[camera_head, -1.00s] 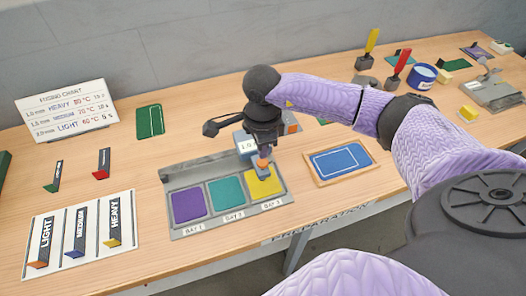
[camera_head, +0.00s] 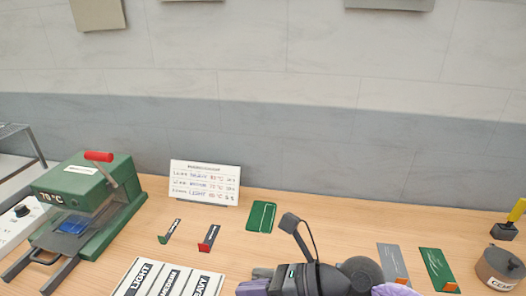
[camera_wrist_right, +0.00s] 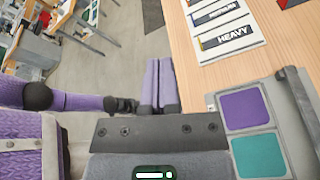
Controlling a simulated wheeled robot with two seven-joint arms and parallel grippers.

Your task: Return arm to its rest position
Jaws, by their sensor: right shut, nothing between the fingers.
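My right gripper (camera_head: 308,280) shows at the bottom middle of the head view, low in front of the table, with its dark wrist and a thin camera bracket sticking up.
A green press (camera_head: 95,195) marked 70 °C stands at the left. A fusing chart (camera_head: 205,183), a green card (camera_head: 262,216) and the weight-label board (camera_head: 135,280) are on the table. A cement pot (camera_head: 500,268) is at the right. Floor lies beyond the table edge in the wrist view.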

